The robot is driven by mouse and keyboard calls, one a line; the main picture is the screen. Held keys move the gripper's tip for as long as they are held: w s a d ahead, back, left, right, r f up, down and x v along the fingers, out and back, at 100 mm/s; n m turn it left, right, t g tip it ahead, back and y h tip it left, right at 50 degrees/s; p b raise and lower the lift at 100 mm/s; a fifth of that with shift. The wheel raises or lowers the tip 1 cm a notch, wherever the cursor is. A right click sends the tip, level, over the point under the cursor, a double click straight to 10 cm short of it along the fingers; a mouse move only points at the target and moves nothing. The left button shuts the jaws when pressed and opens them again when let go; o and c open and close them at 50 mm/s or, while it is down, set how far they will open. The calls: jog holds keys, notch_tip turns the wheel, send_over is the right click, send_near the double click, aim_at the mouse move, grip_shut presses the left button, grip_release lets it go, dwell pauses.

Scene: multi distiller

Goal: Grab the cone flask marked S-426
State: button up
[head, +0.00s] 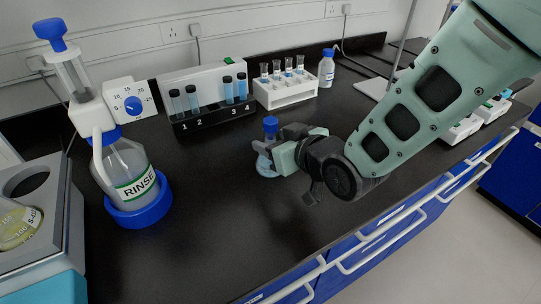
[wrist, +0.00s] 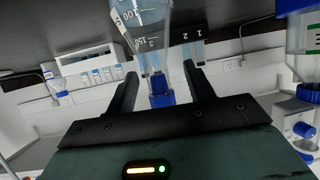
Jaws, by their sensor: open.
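A clear cone flask (head: 263,166) with a blue stopper stands on the black bench near the middle of the head view. My gripper (head: 272,149) is at the flask and partly hides it. In the wrist view, which appears upside down, my gripper (wrist: 160,69) is open, with one finger on each side of the flask's neck. The flask (wrist: 145,27) shows graduation marks, and its blue stopper points toward the palm. Gaps show between the fingers and the neck. I cannot read S-426 on it.
A RINSE bottle (head: 128,170) in a blue ring stands at left, beside a grey machine (head: 35,240). A numbered black tube rack (head: 215,117) and a white vial rack (head: 286,92) stand behind the flask, near a small bottle (head: 326,70). The bench front is clear.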

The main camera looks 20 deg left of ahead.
jog(key=shift+p+x, duration=0.45)
jog(key=shift+x, duration=1.8)
jog(key=shift+w+d+f, duration=0.15)
jog(key=shift+f, duration=0.05)
jog(key=c, duration=1.1)
jog(key=shift+r, duration=0.15)
